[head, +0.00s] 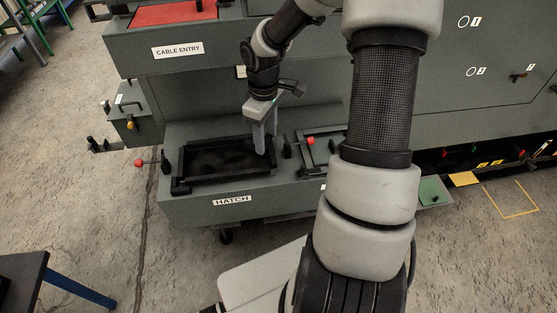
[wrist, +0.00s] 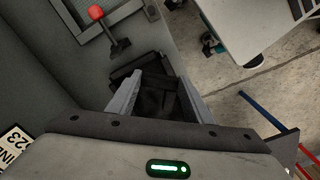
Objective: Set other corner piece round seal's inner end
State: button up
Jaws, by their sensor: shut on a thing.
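My gripper (head: 265,148) points down at the right end of the black rectangular hatch frame (head: 222,178). In the wrist view my gripper (wrist: 156,86) is closed on a small dark piece (wrist: 154,100), apparently the black corner piece; its outline is hard to tell against the dark parts behind it. Black frame parts (wrist: 140,66) show just beyond the fingertips. Inside the hatch frame lies a dark panel (head: 220,161). I cannot make out the seal or its inner end among the black parts, and I cannot tell whether the held piece touches the frame.
A red-knobbed clamp (head: 140,163) stands left of the hatch frame, and another (head: 310,141) right of it, by a second, grey-centred frame (head: 337,152). The enclosure wall (head: 190,95) rises behind.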

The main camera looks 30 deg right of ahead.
jog(key=d+f+n+p, duration=0.1)
jog(key=f+n, duration=0.1)
jog(key=s+d+f+n+p, duration=0.1)
jog(key=f+n, duration=0.1)
jog(key=f, duration=0.1)
jog(key=s+d+f+n+p, duration=0.1)
jog(key=d+f+n, duration=0.1)
jog(key=f+n, duration=0.1)
jog(key=shift+s+p, duration=0.25)
jog(key=shift+p, duration=0.1)
jog(key=shift+f, duration=2.05)
jog(key=shift+f+b, duration=0.25)
jog(key=shift+b, duration=0.05)
jog(key=o, duration=1)
jog(key=shift+r, duration=0.1)
notch_tip(320, 180, up, 12)
jog(key=shift+r+p, duration=0.15)
jog(key=shift+p, duration=0.7)
